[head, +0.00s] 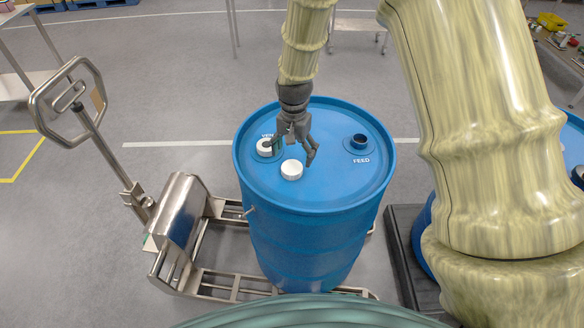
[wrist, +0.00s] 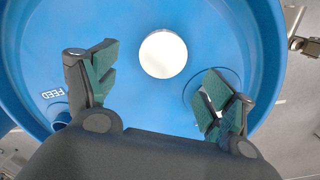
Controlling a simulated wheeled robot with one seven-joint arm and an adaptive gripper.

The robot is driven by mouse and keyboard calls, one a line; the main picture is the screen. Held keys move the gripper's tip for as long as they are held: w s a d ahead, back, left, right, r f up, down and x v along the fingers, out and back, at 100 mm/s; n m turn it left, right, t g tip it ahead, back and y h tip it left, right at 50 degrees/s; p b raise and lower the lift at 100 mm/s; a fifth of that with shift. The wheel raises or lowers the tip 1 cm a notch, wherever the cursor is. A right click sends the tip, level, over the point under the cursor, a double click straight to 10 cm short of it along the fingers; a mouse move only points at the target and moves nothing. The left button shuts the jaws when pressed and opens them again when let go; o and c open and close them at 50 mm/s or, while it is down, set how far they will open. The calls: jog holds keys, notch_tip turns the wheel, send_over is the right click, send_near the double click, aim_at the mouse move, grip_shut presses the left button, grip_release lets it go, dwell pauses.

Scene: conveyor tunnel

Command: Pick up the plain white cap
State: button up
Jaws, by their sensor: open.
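The plain white cap (head: 291,170) lies on the lid of the blue drum (head: 320,191), near the middle front. It shows round and white in the wrist view (wrist: 163,54), beyond the fingertips and between their lines. My gripper (head: 298,150) is open and empty above the lid, just behind and over the cap; its green-padded fingers (wrist: 160,88) are spread apart in the wrist view. A second white fitting (head: 264,147) sits at the port on the left, with its label partly hidden by my gripper. My right finger in the wrist view covers much of that port.
The FEED port (head: 359,142), a dark opening, is at the lid's right. The drum stands on a steel pallet truck (head: 182,215) with a handle (head: 68,100) at left. Another blue drum (head: 571,140) is at right. Open grey floor lies behind.

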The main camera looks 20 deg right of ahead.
aim_at(293, 166)
jog(key=shift+w+a+f+p, duration=0.1)
jog(key=shift+f+p, duration=1.1)
jog(key=shift+f, duration=1.4)
jog(key=c, duration=0.9)
